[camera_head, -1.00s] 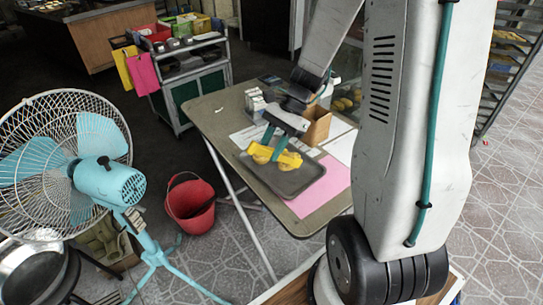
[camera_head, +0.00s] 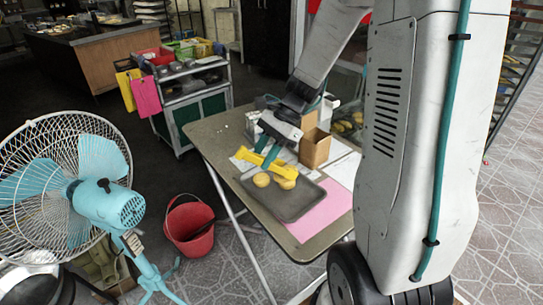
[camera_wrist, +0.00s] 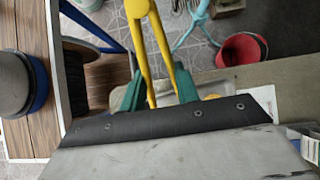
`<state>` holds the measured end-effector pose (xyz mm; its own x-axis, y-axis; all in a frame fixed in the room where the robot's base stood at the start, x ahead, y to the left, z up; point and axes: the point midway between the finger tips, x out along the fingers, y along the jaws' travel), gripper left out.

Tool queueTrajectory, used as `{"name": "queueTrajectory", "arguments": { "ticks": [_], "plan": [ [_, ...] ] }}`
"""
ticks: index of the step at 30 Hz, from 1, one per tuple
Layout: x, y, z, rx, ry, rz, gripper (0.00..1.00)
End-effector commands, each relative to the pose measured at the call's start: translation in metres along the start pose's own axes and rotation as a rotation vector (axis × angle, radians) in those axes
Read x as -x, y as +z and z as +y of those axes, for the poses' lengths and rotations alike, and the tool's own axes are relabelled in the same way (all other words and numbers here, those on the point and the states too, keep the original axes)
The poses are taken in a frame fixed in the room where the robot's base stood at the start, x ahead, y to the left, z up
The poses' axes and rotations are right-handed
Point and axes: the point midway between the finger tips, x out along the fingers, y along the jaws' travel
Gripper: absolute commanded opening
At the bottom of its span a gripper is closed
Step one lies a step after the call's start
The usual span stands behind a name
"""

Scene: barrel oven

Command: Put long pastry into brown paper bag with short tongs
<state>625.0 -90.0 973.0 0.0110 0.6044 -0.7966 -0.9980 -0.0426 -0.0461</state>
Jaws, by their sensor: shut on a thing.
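My gripper (camera_head: 267,156) has teal fingers and is shut on the yellow short tongs (camera_head: 250,158), above the back edge of the dark tray (camera_head: 292,207). In the wrist view the tongs (camera_wrist: 152,40) extend away from between my gripper's fingers (camera_wrist: 158,92). Two golden pastries lie on the tray just in front of the tongs: a left one (camera_head: 262,180) and a right one (camera_head: 287,184). Which is the long one is hard to tell, and no pastry shows clearly between the tong arms. The brown paper bag (camera_head: 315,151) stands upright behind the tray, right of my gripper.
The table (camera_head: 222,147) also holds a pink sheet (camera_head: 322,212) and white papers. More pastries (camera_head: 345,126) sit behind the bag. A blue fan (camera_head: 105,200) and a red bucket (camera_head: 188,226) stand left of the table. A trolley (camera_head: 192,100) stands behind.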

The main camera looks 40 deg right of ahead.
Motion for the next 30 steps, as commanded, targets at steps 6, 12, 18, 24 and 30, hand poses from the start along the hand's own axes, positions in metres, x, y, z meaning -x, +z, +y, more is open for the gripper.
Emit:
{"name": "queueTrajectory", "arguments": {
  "ticks": [6,12,18,24,30],
  "plan": [
    [-0.018,0.004,-0.059,-0.227,-0.172,0.013,0.04],
    [-0.032,0.013,-0.124,-0.519,-0.395,0.030,0.04],
    [-0.041,0.024,-0.171,-0.778,-0.591,0.045,0.04],
    [-0.043,0.029,-0.194,-0.932,-0.708,0.054,0.04],
    [-0.044,0.031,-0.202,-0.992,-0.752,0.058,0.03]
  ]
}}
